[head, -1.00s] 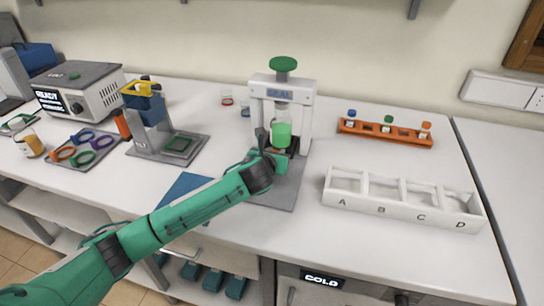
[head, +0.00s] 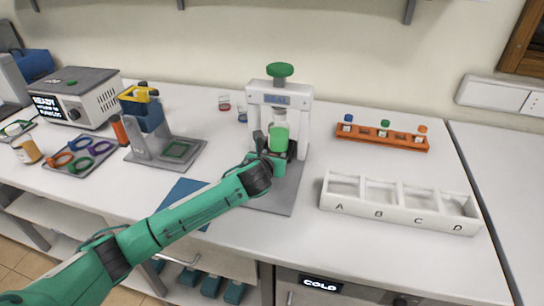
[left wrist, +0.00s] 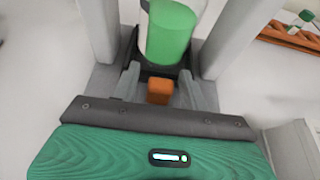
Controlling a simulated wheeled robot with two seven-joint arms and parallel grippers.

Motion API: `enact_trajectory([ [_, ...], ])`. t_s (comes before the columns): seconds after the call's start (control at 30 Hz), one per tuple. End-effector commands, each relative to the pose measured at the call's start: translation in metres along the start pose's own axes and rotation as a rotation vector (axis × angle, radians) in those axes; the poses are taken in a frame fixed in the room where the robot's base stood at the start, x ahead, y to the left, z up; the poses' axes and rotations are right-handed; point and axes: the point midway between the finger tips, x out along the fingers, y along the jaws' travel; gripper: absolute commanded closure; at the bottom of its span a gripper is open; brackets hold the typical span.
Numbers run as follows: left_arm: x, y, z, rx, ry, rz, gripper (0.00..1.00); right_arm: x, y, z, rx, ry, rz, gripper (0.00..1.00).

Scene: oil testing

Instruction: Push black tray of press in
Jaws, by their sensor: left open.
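The white press (head: 303,125) with a green top knob (head: 280,70) stands upright on a grey base plate (head: 283,195). An orange block (left wrist: 158,91) is at the tray's near side. My left gripper (left wrist: 158,82) is open at the front of the press, its fingers on either side of the orange block, tips close to the tray. I cannot tell whether they touch it. In the head view, the left gripper (head: 268,150) partly hides the tray. My right gripper is not in view.
Right of the press are an orange rack (head: 383,139) with small capped vials and a white rack (head: 400,212) marked A to D.

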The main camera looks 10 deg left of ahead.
Motion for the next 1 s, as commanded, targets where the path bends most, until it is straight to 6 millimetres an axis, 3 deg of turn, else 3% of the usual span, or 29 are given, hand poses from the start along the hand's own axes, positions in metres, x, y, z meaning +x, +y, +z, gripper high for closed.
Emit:
enact_trajectory([
  [0.2,-0.002,-0.001,-0.003,0.001,0.004,-0.002,0.53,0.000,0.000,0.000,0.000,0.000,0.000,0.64],
  [0.37,-0.016,0.000,-0.002,0.001,0.001,-0.002,0.53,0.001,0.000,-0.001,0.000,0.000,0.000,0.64],
  [0.8,-0.099,0.000,-0.001,0.001,-0.002,-0.003,0.53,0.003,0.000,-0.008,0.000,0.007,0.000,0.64],
  [1.0,-0.128,0.000,0.000,0.000,-0.002,-0.002,0.53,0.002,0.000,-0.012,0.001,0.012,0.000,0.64],
])
